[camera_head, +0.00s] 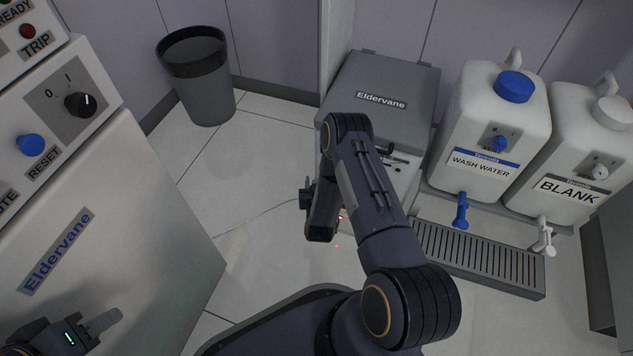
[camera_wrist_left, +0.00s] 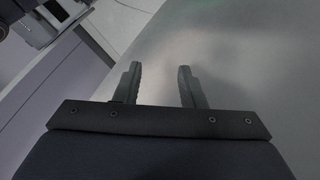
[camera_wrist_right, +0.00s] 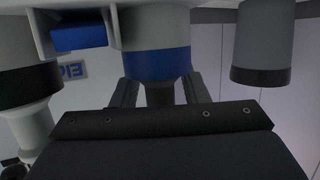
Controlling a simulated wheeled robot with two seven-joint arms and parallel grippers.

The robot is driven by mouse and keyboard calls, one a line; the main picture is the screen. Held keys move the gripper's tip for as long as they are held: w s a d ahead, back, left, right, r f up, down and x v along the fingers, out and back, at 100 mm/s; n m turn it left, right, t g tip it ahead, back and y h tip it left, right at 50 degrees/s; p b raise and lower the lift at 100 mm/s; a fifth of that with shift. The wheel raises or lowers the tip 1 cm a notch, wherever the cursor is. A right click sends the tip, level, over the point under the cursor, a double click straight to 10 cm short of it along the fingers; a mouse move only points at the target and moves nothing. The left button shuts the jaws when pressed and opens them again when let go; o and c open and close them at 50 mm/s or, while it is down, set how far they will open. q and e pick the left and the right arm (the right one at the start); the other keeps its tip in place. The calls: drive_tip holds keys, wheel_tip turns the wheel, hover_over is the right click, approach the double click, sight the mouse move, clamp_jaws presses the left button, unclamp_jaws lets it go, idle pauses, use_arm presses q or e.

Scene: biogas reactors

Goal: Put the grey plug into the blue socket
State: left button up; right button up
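In the right wrist view a pale cylinder with a blue ring (camera_wrist_right: 157,64), apparently the blue socket, hangs straight ahead. A narrower dark grey stem (camera_wrist_right: 160,93) extends below it, between the fingers of my right gripper (camera_wrist_right: 162,88). The fingers stand apart, with slim gaps beside the stem. Whether the stem is the plug or how it joins the ring cannot be told. A grey cylinder with a dark band (camera_wrist_right: 264,40) hangs at right. My left gripper (camera_wrist_left: 159,75) is open and empty near a pale panel; it also shows in the head view (camera_head: 104,322).
A dark-banded cylinder (camera_wrist_right: 28,85) stands at left in the right wrist view. The head view shows a grey Eldervane box (camera_head: 390,80), white canisters (camera_head: 500,125) above a drip grate (camera_head: 480,255), a bin (camera_head: 205,85) and a control cabinet (camera_head: 120,210). A thin cable (camera_head: 262,214) crosses the open floor.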

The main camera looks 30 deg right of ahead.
drive_tip(key=shift+s+a+r, duration=0.1)
drive_tip(key=shift+s+r, duration=0.05)
drive_tip(key=shift+r, duration=0.3)
drive_tip(key=p+v, duration=0.5)
drive_tip(key=v, duration=0.6)
drive_tip(key=w+d+r+m+g+y, duration=0.1)
drive_tip(key=w+d+r+y, duration=0.15)
drive_tip(key=w+r, duration=0.8)
drive_tip(key=s+a+r+g+y, duration=0.1)
drive_tip(key=s+r+y, duration=0.1)
drive_tip(key=r, duration=0.5)
drive_tip(key=s+a+r+n+y, duration=0.1)
drive_tip(key=s+r, duration=0.2)
drive_tip(key=r, duration=0.4)
drive_tip(key=s+a+r+g+y, duration=0.1)
drive_tip(key=s+a+r+y, duration=0.1)
drive_tip(key=r, duration=0.5)
drive_tip(key=s+a+r+n+g+y, duration=0.1)
drive_tip(key=s+r, duration=0.3)
drive_tip(key=s, duration=0.8)
drive_tip(key=s+a+r+n+g+y, duration=0.2)
drive_tip(key=s+a+r+g, duration=0.1)
drive_tip(key=s, duration=0.8)
drive_tip(key=shift+s+a+r+n, duration=0.25)
drive_tip(key=shift+s+r+n, duration=0.15)
